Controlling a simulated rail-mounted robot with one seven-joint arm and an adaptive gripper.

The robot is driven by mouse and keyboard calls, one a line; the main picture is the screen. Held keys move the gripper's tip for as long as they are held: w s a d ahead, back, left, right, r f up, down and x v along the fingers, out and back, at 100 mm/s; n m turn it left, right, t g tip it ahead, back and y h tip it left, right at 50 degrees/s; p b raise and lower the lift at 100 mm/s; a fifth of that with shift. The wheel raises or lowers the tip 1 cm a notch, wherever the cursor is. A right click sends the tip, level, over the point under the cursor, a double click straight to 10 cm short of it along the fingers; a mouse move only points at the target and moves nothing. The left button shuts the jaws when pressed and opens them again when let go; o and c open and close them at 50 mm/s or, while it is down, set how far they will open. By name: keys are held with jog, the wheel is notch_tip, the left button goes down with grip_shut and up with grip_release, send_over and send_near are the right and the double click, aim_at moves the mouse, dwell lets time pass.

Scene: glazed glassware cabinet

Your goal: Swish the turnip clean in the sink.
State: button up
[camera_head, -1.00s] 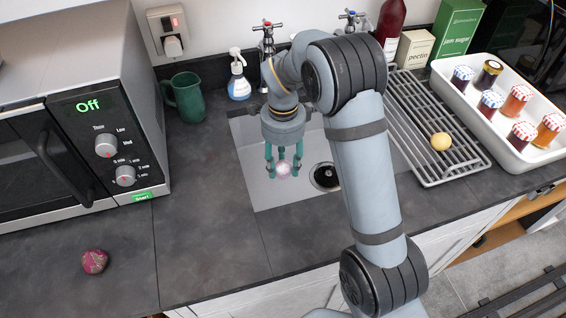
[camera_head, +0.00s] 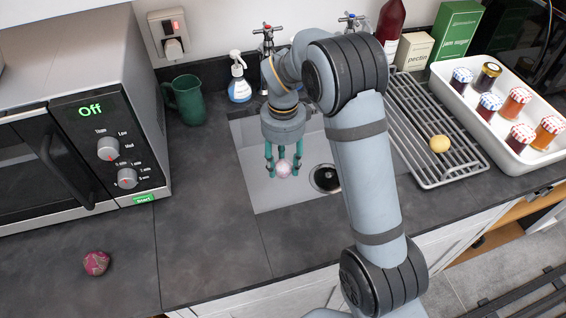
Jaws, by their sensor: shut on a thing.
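A pale pinkish-white round turnip (camera_head: 284,169) is held between the green fingers of my gripper (camera_head: 283,172). My gripper is shut on it and points down over the sink (camera_head: 262,194). The sink is a light grey basin with a dark round drain (camera_head: 325,178) to the right of the turnip. I cannot tell whether the turnip touches the basin or any water. My arm hides the right part of the sink.
A purplish-red root (camera_head: 96,263) lies on the left counter before the microwave (camera_head: 75,110). A rack (camera_head: 425,125) with a yellow ball (camera_head: 439,144) and a jar tray (camera_head: 515,160) are at right.

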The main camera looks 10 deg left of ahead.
notch_tip(320, 180, up, 15)
jog(key=p, duration=1)
